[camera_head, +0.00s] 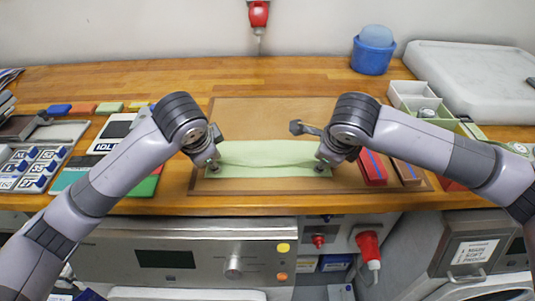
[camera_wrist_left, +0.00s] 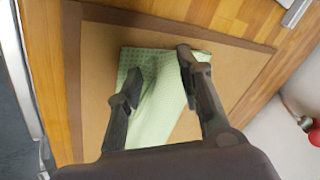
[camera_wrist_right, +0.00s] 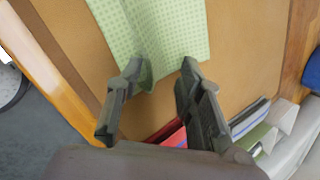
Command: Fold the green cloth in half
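The green cloth (camera_head: 268,153) lies on the brown mat (camera_head: 265,110) as a wide, shallow strip. It bulges slightly, and a crease runs along it from left to right. My left gripper (camera_head: 213,166) is at the cloth's left end; in the left wrist view its fingers (camera_wrist_left: 158,66) are apart over the cloth (camera_wrist_left: 158,105). My right gripper (camera_head: 323,166) is at the right end; in the right wrist view its fingers (camera_wrist_right: 163,68) are apart, with the cloth's raised, curled edge (camera_wrist_right: 150,78) between them. Neither finger pair appears closed on cloth.
Red boxes (camera_head: 372,168) lie right of the cloth, close to my right gripper. Green and red pieces (camera_head: 145,187) and a labelled key tray (camera_head: 38,168) are at the left. White bins (camera_head: 410,93) and a blue tub (camera_head: 372,54) stand at back right. The mat behind the cloth is clear.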

